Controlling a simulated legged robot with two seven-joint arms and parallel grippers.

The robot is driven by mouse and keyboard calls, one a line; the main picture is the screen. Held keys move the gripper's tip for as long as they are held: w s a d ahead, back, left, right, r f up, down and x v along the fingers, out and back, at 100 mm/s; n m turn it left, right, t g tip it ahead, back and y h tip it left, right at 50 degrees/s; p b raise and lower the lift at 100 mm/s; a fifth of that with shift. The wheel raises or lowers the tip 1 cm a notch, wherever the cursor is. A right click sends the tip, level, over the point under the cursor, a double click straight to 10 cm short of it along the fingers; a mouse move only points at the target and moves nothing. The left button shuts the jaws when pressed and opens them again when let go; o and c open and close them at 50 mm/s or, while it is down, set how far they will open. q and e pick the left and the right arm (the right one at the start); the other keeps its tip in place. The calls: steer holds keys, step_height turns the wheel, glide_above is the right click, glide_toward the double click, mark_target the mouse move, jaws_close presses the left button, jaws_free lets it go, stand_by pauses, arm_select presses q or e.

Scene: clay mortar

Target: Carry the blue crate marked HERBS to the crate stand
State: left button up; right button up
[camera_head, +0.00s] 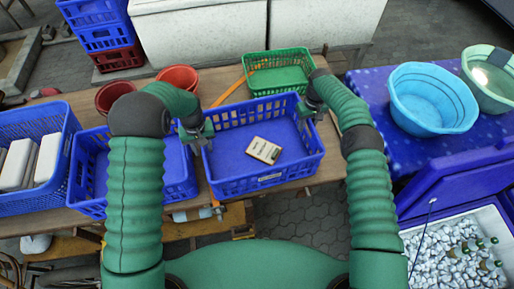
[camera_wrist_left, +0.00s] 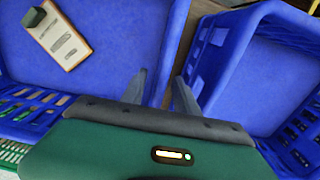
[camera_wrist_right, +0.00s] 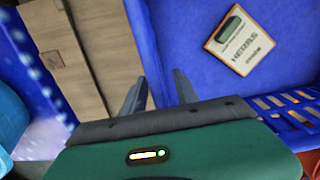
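The blue crate (camera_head: 262,183) stands on the wooden table. A card lettered HERBS (camera_wrist_right: 238,40) lies on its floor; the same card (camera_head: 263,150) shows in the head view. My left gripper (camera_head: 197,133) is at the crate's left wall. In the left wrist view its fingers (camera_wrist_left: 160,88) are apart, one on each side of that wall. My right gripper (camera_head: 309,108) is at the right wall. In the right wrist view its fingers (camera_wrist_right: 158,92) are also apart, astride the wall. Whether either touches the wall is unclear. I cannot identify a crate stand.
Another blue crate (camera_head: 92,187) stands close on the left, beside a crate of white blocks (camera_head: 60,130). A green basket (camera_head: 277,60) and red bowls (camera_head: 178,77) sit behind. A blue-covered table with a blue basin (camera_head: 432,98) and an ice-filled cooler (camera_head: 440,185) are on the right.

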steer(key=shift+f, duration=0.75)
arm_select(q)
steer(key=shift+d+f, duration=0.15)
steer(key=shift+f, duration=0.5)
arm_select(e)
steer(key=shift+d, duration=0.1)
steer(key=shift+r, duration=0.1)
arm_select(q)
jaws_close()
arm_select(e)
jaws_close()
